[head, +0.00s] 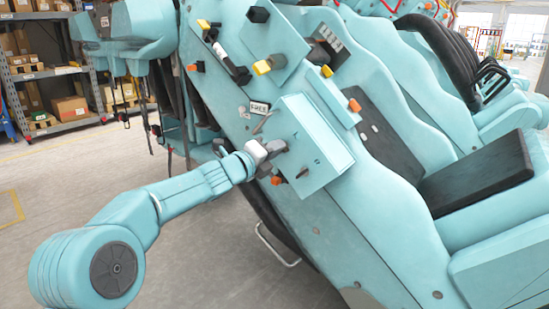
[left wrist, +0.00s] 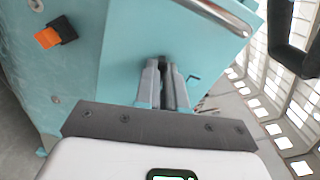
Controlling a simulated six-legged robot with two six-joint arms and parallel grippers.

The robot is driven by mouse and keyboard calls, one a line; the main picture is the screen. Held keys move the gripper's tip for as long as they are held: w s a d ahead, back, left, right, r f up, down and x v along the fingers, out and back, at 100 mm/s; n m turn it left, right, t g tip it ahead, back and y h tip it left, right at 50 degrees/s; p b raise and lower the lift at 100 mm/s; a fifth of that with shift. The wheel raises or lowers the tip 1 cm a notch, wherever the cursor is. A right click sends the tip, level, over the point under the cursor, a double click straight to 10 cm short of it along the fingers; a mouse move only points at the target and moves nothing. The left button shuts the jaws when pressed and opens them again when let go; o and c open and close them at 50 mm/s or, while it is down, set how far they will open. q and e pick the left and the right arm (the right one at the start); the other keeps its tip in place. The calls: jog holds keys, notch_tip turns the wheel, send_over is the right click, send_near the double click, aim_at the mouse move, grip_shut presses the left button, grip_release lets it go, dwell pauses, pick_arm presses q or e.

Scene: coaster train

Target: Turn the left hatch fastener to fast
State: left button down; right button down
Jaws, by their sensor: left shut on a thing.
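The turquoise hatch box (head: 318,140) stands out from the tilted coaster car in the middle of the head view. Its face (left wrist: 135,35) fills the upper middle of the left wrist view. My left gripper (head: 272,148) is at the left part of this face, with its fingers (left wrist: 167,85) close together and pointing at it. It is shut on the left hatch fastener, which is mostly hidden; only a dark strip shows between the fingers. I cannot tell the fastener's angle. A small dark mark (left wrist: 193,77) is beside the fingers. My right gripper is in neither view.
A metal bar handle (left wrist: 218,15) crosses near the gripper. Orange (left wrist: 55,37) and yellow blocks (head: 262,67) stick out from the car. A black seat pad (head: 475,172) is at the right. Shelves with boxes (head: 70,108) stand behind; the floor at left is open.

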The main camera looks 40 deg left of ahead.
pick_arm(q)
jog(key=shift+m+b, duration=0.55)
jog(key=shift+m, duration=0.55)
jog(key=shift+r, duration=0.1)
jog(key=c, duration=1.2)
grip_release()
jog(key=s, duration=1.1)
jog(key=s+a, duration=0.1)
jog(key=s, duration=0.4)
jog(key=shift+s, duration=0.2)
